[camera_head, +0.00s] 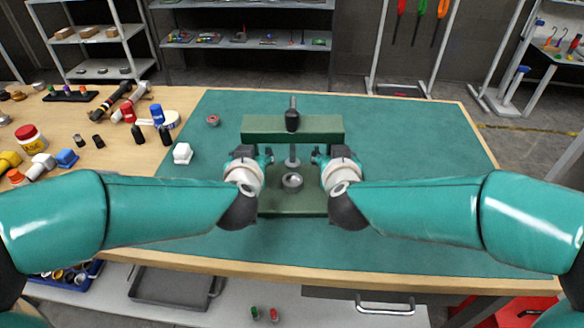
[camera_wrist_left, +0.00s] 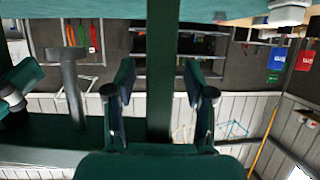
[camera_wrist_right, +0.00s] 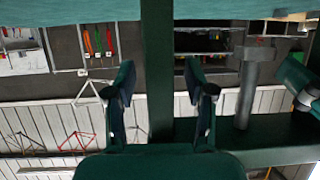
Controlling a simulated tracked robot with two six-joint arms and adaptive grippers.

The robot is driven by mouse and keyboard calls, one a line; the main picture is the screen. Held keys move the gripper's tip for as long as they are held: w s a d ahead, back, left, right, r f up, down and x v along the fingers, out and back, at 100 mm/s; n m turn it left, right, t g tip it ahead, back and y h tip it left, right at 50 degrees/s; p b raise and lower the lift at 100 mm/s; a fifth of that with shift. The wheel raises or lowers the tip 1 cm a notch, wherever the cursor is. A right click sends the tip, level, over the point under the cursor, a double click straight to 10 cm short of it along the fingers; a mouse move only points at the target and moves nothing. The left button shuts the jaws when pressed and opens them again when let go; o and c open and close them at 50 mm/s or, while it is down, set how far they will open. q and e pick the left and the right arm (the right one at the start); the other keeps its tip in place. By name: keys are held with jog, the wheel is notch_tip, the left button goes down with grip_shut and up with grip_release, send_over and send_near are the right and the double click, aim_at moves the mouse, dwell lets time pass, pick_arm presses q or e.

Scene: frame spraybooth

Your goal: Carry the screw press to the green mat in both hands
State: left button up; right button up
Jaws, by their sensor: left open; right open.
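The screw press (camera_head: 292,127) is a dark green frame with a top crossbar, two uprights, a flat base (camera_head: 292,205) and a central grey screw with a black knob. It stands upright on the teal-green mat (camera_head: 400,140). My left gripper (camera_head: 266,158) is at the left upright, and my right gripper (camera_head: 318,158) is at the right one. In the left wrist view the open fingers (camera_wrist_left: 158,80) stand either side of an upright, with gaps. The right wrist view shows the same for the other upright (camera_wrist_right: 157,60). My grippers hide the uprights in the head view.
Bottles, blocks and tools crowd the wooden table (camera_head: 100,158) at the left. The mat's right side is clear.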

pick_arm(q)
grip_shut()
pick_arm(e)
grip_shut()
